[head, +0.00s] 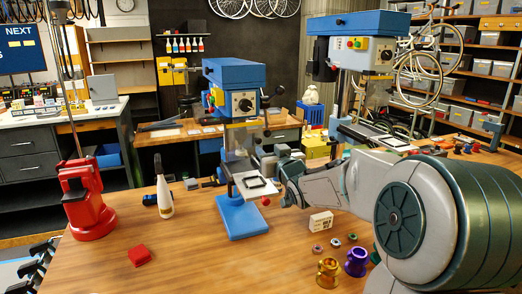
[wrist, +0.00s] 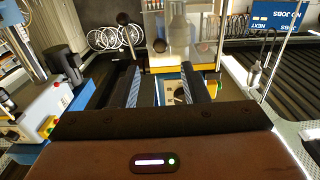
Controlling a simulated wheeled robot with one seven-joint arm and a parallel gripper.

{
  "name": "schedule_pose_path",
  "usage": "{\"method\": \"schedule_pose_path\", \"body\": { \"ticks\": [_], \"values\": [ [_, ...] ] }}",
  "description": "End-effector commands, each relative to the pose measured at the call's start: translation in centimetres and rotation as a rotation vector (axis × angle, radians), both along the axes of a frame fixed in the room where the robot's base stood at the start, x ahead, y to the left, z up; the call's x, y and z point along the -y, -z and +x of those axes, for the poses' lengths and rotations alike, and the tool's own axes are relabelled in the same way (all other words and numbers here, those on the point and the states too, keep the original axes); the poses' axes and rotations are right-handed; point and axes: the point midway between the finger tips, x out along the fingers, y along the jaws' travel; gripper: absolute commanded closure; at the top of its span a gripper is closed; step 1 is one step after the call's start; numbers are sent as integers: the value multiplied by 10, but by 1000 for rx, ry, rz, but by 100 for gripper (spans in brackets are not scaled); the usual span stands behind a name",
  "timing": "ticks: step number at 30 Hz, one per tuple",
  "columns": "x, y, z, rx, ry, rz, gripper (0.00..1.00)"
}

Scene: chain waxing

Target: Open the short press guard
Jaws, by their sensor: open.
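The short press (head: 235,78) is the blue bench press left of centre in the head view, on a blue base. Its clear guard (head: 241,138) appears to hang below the press head, in front of the spindle; its exact edges are hard to make out. My gripper (head: 268,161) is just right of the guard, at about the height of the press table, with its tips partly hidden by my own wrist. In the wrist view my gripper (wrist: 165,84) is open, with nothing clearly held. I cannot tell whether it touches the guard.
The taller blue press (head: 357,25) stands to the right, beyond my arm. A gold spool (head: 327,272) and a purple spool (head: 356,262) are near the front edge.

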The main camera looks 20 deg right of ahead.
Motion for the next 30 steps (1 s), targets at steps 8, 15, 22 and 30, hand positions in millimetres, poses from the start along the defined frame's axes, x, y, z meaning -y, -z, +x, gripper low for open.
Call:
{"method": "schedule_pose_path", "body": {
  "ticks": [8,15,22,30],
  "values": [
    [-1,1,28,0,-4,5,59],
    [0,0,51,-2,-3,5,59],
    [0,0,66,-3,-2,2,59],
    [1,1,71,-4,-1,2,59]
  ]
}}
